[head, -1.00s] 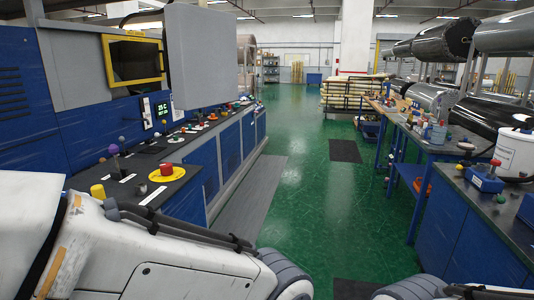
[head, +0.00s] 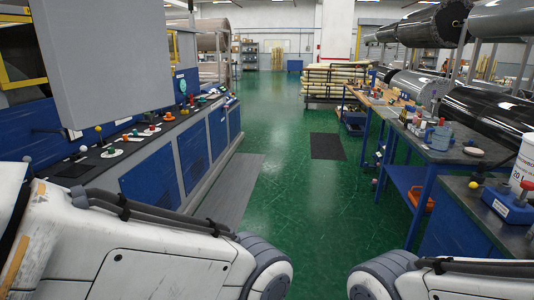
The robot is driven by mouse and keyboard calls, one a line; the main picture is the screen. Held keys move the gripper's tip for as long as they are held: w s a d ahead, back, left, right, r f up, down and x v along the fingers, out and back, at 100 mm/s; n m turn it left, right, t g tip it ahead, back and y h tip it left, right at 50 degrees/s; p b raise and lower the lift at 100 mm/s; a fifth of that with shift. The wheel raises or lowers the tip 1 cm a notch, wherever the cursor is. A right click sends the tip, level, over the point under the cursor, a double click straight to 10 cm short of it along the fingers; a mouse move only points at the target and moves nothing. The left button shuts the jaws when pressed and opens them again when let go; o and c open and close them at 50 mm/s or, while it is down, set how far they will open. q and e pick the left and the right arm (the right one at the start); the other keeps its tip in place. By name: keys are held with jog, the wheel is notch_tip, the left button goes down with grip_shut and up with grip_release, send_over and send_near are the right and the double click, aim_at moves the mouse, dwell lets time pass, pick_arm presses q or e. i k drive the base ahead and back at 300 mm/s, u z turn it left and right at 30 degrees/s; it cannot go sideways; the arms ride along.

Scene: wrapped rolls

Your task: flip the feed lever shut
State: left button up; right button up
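A long blue machine console (head: 148,185) with a dark control top runs along the left in the head view. Several small levers and knobs stand on it, among them a yellow-knobbed lever (head: 98,129) and a white-knobbed lever (head: 83,148). Orange, red and green knobs sit farther along. I cannot tell which one is the feed lever or how it is set. My arm links fill the lower left and lower right corners, and neither gripper shows.
A large grey panel (head: 105,60) hangs over the console's near part and hides some of it. The green aisle (head: 275,190) is clear, with a dark mat (head: 327,146). Blue workbenches (head: 435,175) with tools and wrapped rolls (head: 485,112) line the right side.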

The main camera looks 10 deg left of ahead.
aim_at(82, 149)
jog(key=i, duration=3.2)
jog(key=u, duration=2.6)
